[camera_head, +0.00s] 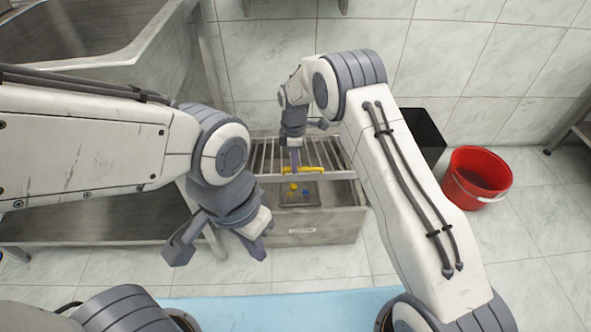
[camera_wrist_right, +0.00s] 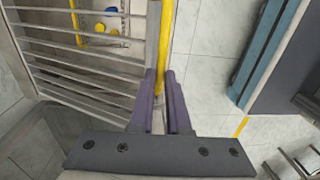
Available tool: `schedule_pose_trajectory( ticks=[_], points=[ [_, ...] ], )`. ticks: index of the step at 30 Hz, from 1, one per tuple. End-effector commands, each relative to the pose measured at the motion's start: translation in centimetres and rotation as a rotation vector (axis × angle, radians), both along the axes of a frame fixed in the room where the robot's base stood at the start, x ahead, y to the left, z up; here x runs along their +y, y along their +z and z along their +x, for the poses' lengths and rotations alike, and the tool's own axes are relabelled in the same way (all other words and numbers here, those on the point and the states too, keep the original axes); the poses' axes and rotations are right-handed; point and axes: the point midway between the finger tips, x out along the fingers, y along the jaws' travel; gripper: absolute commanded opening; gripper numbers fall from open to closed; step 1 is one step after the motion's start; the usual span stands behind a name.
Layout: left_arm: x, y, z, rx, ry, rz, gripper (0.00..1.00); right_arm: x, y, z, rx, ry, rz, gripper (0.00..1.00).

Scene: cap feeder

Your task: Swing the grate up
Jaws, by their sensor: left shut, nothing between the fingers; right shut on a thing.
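The grate (camera_head: 268,160) is a row of grey metal bars with a pale front rail over a metal bin (camera_head: 330,228). A yellow handle (camera_head: 315,169) runs along the rail. My right gripper (camera_head: 295,169) is shut on the yellow handle. The right wrist view shows the handle (camera_wrist_right: 165,45) between the fingers (camera_wrist_right: 160,88), with the grate bars (camera_wrist_right: 75,60) to the left. I cannot tell exactly how far the grate is tilted. My left gripper (camera_head: 218,252) is shut and empty, in front and left of the bin.
A tray (camera_head: 312,197) with yellow and blue caps sits inside the bin. A black bin (camera_head: 428,135) and a red bucket (camera_head: 478,178) stand to the right. A metal sink table (camera_head: 80,35) is at left. A blue mat (camera_head: 290,306) lies in front.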

Motion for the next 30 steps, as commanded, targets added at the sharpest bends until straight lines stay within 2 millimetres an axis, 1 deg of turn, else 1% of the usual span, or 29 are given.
schedule_pose_trajectory(
  ticks=[1, 3, 7, 12, 18, 30],
  points=[
    [0.0, 1.3, 0.0, 0.0, 0.0, 0.0, 0.0, 0.0, 1.7, 1.3, -0.024, 0.0, 0.004, 0.0],
    [0.0, 2.0, 0.0, 0.0, 0.0, 0.0, 0.0, 0.0, 2.8, 2.1, -0.027, -0.001, 0.004, 0.0],
    [0.0, 3.0, 0.0, 0.0, 0.0, 0.0, 0.0, -0.1, 4.3, 3.5, -0.03, -0.001, 0.004, 0.0],
    [0.0, 3.9, 0.0, 0.0, 0.0, 0.0, 0.0, -0.2, 5.6, 4.7, -0.028, -0.001, 0.002, 0.0],
    [0.0, 4.3, 0.0, 0.0, 0.0, 0.0, 0.0, -0.3, 6.4, 5.6, -0.027, -0.001, 0.001, 0.0],
    [0.0, 4.4, 0.0, 0.0, 0.0, 0.0, 0.0, -0.3, 6.5, 5.9, -0.025, -0.001, 0.0, 0.0]
  ],
)
